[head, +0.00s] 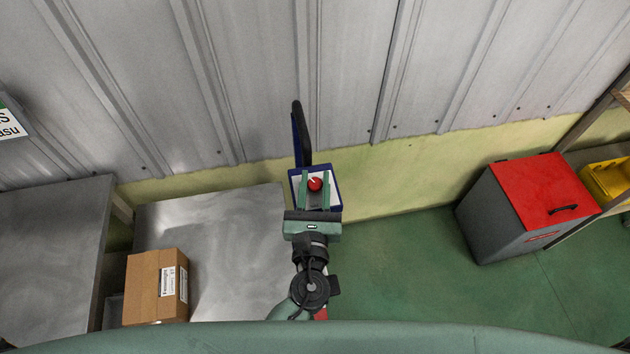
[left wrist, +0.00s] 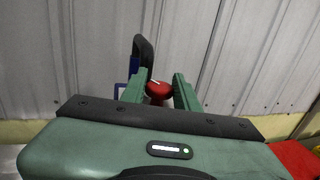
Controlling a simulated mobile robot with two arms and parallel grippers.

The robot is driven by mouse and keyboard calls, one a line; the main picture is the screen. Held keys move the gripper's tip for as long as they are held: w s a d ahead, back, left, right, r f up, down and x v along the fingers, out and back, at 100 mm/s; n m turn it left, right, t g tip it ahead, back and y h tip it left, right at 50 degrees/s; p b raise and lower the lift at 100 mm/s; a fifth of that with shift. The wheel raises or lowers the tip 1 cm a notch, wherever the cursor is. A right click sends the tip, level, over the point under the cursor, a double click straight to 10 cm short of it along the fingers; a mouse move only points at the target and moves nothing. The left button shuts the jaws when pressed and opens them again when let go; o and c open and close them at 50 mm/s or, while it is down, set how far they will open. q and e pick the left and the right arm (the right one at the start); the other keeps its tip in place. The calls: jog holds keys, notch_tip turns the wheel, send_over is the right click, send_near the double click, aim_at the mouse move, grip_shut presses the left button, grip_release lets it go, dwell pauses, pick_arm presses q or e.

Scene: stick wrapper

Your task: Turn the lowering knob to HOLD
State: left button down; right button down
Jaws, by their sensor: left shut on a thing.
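The lowering knob is a round red knob (head: 315,184) with a white pointer mark, on a small blue-edged panel (head: 334,183). It also shows in the left wrist view (left wrist: 158,88), where its white mark slants to the upper left. My left gripper (head: 316,184) has its two green fingers on either side of the knob and is shut on it. The fingers hide the knob's sides. I cannot read any HOLD lettering on the panel. My right gripper is not in view.
A black handle (head: 298,125) rises behind the panel against the corrugated wall. A cardboard box (head: 152,287) sits on a metal surface (head: 225,225) at the left. A grey bin with a red lid (head: 545,188) stands at the right, with open green floor before it.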

aim_at(315, 190)
pick_arm(q)
jog(key=c, duration=1.1)
grip_release()
jog(key=shift+c, duration=0.2)
jog(key=s+b, duration=0.2)
jog(key=s, duration=0.4)
jog(key=shift+s+a+f, duration=0.1)
jog(key=shift+s+a, duration=0.05)
jog(key=shift+s, duration=0.25)
jog(key=shift+s+b, duration=0.35)
jog(key=shift+s, duration=0.1)
